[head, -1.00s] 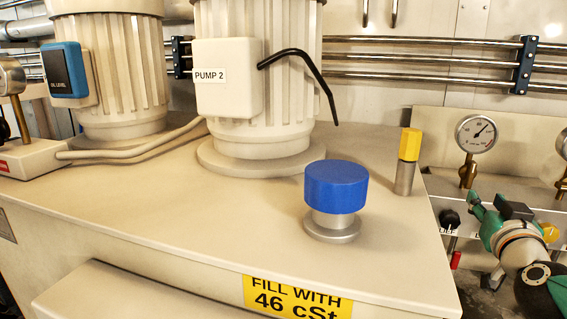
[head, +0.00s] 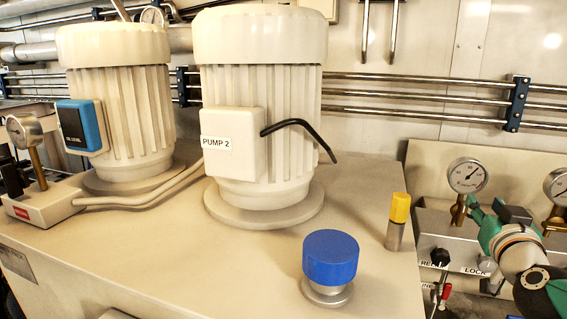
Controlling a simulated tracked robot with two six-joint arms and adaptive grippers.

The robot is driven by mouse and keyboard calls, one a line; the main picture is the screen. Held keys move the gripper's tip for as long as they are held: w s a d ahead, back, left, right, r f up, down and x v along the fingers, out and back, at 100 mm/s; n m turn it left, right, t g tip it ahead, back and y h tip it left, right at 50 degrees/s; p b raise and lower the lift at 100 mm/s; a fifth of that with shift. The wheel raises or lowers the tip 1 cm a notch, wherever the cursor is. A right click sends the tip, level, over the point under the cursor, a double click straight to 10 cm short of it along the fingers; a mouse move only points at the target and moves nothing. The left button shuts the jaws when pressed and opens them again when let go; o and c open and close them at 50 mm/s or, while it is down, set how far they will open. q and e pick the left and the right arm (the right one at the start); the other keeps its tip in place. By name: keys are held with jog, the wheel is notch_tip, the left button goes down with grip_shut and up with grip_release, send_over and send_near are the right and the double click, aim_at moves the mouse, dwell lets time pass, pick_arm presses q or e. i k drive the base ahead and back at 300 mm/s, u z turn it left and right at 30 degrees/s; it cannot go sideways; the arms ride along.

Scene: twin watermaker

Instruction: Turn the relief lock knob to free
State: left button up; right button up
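The relief panel (head: 420,222) is at the right edge of the head view. A label reading "LOCK" (head: 474,271) sits on it, with a small grey knob (head: 487,263) just beside the label. A black knob (head: 440,257) stands to the left, by a partly readable label starting "RE". My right gripper (head: 484,210), with green fingers, is in front of the panel, above the grey knob in the picture and seemingly apart from it. Its finger opening is not clear. It hides part of the panel behind it. My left gripper is not in view.
A pressure gauge (head: 467,176) stands behind my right gripper, and a second gauge (head: 557,187) is at the right edge. A red-handled lever (head: 445,295) is below the black knob. A tank top with a blue cap (head: 330,258) and yellow-topped post (head: 399,208) lies left.

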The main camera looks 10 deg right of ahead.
aim_at(484, 264)
jog(key=k, duration=0.95)
